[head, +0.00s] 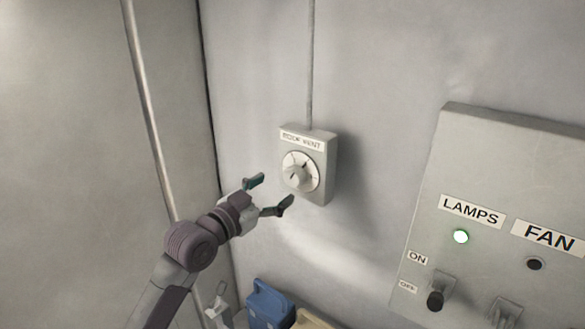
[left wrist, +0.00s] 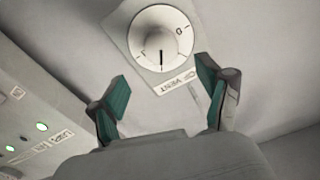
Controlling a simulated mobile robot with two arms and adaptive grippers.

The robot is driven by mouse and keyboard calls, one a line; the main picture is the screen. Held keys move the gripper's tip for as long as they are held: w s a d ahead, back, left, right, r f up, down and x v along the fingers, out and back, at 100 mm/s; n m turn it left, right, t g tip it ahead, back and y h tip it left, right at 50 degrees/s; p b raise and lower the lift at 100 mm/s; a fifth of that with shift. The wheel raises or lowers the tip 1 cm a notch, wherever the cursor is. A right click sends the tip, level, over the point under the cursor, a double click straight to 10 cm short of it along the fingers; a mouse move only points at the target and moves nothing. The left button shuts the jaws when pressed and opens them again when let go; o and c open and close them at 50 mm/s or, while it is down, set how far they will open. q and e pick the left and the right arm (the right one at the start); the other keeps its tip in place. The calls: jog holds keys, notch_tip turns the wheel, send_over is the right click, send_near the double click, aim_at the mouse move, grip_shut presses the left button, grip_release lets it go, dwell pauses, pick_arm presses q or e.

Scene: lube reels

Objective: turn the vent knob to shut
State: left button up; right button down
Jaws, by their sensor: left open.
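The vent knob (head: 297,178) is a pale round knob on a white dial, set in a grey wall box (head: 319,190) with a vent label above it. In the left wrist view the knob (left wrist: 160,42) shows with a dark pointer line on it, and marks around the dial. My left gripper (head: 269,195) is open and empty, just left of and below the box, its fingers apart and pointing towards the knob. In the left wrist view its green-padded fingers (left wrist: 166,95) frame the space short of the dial. They look apart from the knob. My right gripper is not in view.
A blue container (head: 268,303) stands below the box. A pipe (head: 149,110) runs down the wall at left.

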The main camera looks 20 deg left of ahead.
aim_at(291, 178)
pick_arm(q)
jog(key=x, duration=0.1)
jog(key=p+x, duration=0.1)
jog(key=x, duration=0.2)
jog(key=shift+w+a, duration=0.2)
jog(key=shift+w, duration=0.1)
jog(key=p+x, duration=0.1)
jog(key=x, duration=0.1)
jog(key=shift+w+f, duration=0.1)
jog(key=shift+w, duration=0.25)
jog(key=shift+w+d, duration=0.2)
jog(key=shift+w, duration=0.1)
jog(key=shift+w+d, duration=0.15)
jog(key=shift+w+f, duration=0.1)
jog(key=shift+w, duration=0.05)
jog(key=shift+c, duration=0.3)
jog(key=c, duration=1.1)
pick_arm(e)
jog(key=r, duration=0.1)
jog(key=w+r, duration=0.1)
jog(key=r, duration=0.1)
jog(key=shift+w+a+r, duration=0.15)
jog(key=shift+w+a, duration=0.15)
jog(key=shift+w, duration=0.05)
